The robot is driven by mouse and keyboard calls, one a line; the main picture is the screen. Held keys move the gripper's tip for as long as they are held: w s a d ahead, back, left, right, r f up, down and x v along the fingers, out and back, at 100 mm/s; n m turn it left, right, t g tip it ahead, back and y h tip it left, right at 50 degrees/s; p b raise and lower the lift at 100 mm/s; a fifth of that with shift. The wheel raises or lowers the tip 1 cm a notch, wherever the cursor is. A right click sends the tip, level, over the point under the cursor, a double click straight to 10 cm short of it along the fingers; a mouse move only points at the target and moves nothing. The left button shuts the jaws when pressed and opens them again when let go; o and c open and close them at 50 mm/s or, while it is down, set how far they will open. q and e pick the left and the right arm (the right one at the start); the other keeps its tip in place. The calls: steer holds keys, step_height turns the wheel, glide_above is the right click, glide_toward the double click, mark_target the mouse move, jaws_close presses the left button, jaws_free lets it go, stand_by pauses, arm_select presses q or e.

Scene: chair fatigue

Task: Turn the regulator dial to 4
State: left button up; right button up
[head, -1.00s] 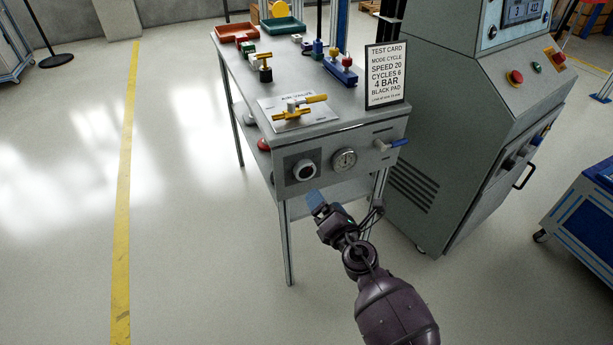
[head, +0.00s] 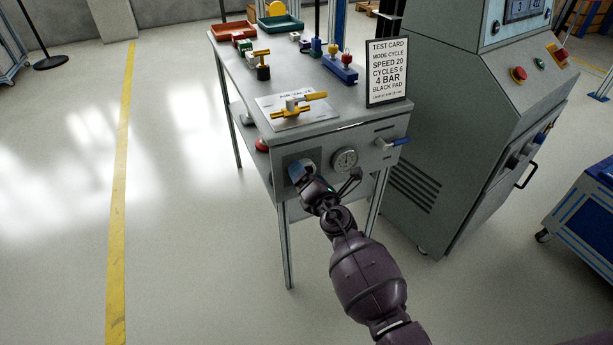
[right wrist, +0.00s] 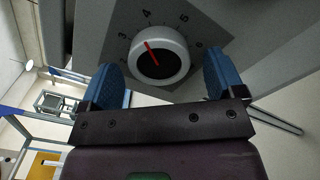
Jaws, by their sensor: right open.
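The regulator dial (right wrist: 159,60) is a round white knob with a dark centre and a red pointer, on a grey numbered plate (right wrist: 205,22). In the right wrist view its pointer leans up and left, between the marks 3 and 4. My right gripper (right wrist: 165,75) is open, with one blue fingertip on each side of the dial's lower part. I cannot tell whether either finger touches it. In the head view my right gripper (head: 298,172) is at the front panel and hides most of the dial. My left gripper is out of view.
The test card (head: 387,73) on the bench (head: 345,112) reads 4 BAR. A grey machine cabinet (head: 465,120) stands to the right.

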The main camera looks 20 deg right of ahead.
steer(key=shift+w, duration=0.25)
steer(key=shift+c, duration=0.5)
steer(key=c, duration=0.8)
steer(key=shift+r+m, duration=0.1)
steer(key=shift+m, duration=0.6)
steer(key=o, duration=0.9)
